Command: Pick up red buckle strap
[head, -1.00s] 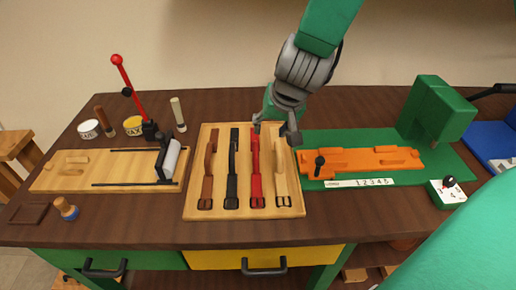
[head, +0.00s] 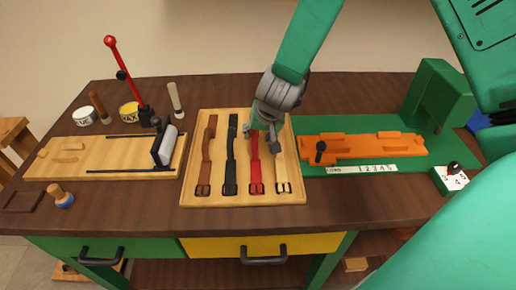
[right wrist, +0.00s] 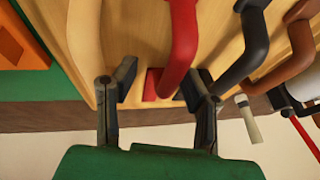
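The red buckle strap (head: 256,172) lies on the light wooden board (head: 215,198), its buckle towards the front edge. My right gripper (head: 261,140) is over its far end, hiding part of it. In the right wrist view the gripper (right wrist: 158,82) is open, and the red strap's raised band (right wrist: 183,45) and end lie between or just beyond its fingers. I cannot tell whether the fingers touch it. My left gripper is not in view.
A black strap (head: 231,165) and a brown strap (head: 206,160) lie left of the red one. A tan strap (head: 283,187) lies close on the right, mostly hidden. An orange fixture (head: 365,147) on a green mat stands right of the board. A red-knobbed lever (head: 125,75) stands at left.

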